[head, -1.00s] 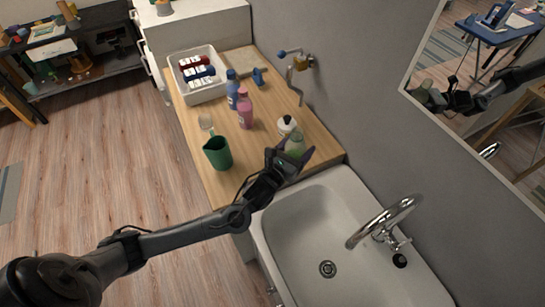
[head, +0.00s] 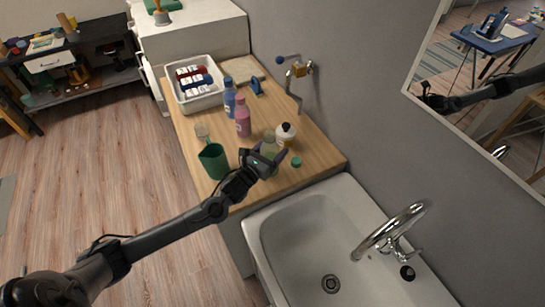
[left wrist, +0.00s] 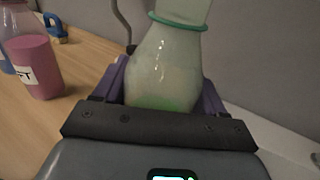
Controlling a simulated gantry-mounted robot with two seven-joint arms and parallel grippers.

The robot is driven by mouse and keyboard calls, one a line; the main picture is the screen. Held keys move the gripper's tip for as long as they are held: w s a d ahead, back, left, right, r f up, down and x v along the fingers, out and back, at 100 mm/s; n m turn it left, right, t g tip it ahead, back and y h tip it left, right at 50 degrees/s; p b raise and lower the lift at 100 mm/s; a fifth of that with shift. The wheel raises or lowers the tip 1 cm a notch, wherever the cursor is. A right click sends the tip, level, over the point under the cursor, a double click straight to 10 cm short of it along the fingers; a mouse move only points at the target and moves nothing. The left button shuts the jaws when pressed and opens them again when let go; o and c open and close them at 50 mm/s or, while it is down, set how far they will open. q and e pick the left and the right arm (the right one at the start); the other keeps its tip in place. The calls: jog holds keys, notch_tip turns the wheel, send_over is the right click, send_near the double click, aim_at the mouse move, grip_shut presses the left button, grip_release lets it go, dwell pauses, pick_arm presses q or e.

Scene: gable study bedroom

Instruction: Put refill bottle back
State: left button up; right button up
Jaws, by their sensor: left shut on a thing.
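A clear bottle (left wrist: 165,75) with a little pale green liquid and a teal ring at its neck stands between the purple fingers of my left gripper (left wrist: 165,90). In the head view the bottle (head: 271,143) looks roughly upright over the front of the wooden counter. My left gripper (head: 268,162) is shut on it and hides its lower part; I cannot tell whether its base touches the counter. A small green cap (head: 296,162) lies just right of the gripper. My right gripper is not in view.
A green jug (head: 214,162) and a small glass (head: 203,133) stand left of the bottle. A pink bottle (head: 243,122), a blue bottle (head: 229,100) and a round white bottle with a black top (head: 286,135) stand behind. A white crate (head: 200,105) is farther back. The sink (head: 290,235) is in front.

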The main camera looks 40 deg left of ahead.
pick_arm(q)
jog(key=shift+f+b, duration=0.65)
jog(key=shift+f, duration=0.55)
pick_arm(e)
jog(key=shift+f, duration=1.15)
pick_arm(q)
jog(key=shift+f, duration=0.15)
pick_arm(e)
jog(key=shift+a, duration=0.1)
pick_arm(q)
jog(key=o, duration=1.3)
jog(key=shift+r, duration=0.2)
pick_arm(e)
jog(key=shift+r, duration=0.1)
pick_arm(q)
jog(key=shift+s+f, duration=0.15)
jog(key=shift+s, duration=0.15)
pick_arm(e)
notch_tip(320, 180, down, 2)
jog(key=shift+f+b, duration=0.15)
jog(key=shift+b, duration=0.95)
pick_arm(q)
jog(key=s, duration=1.1)
jog(key=shift+s+d, duration=0.2)
jog(key=shift+d, duration=0.05)
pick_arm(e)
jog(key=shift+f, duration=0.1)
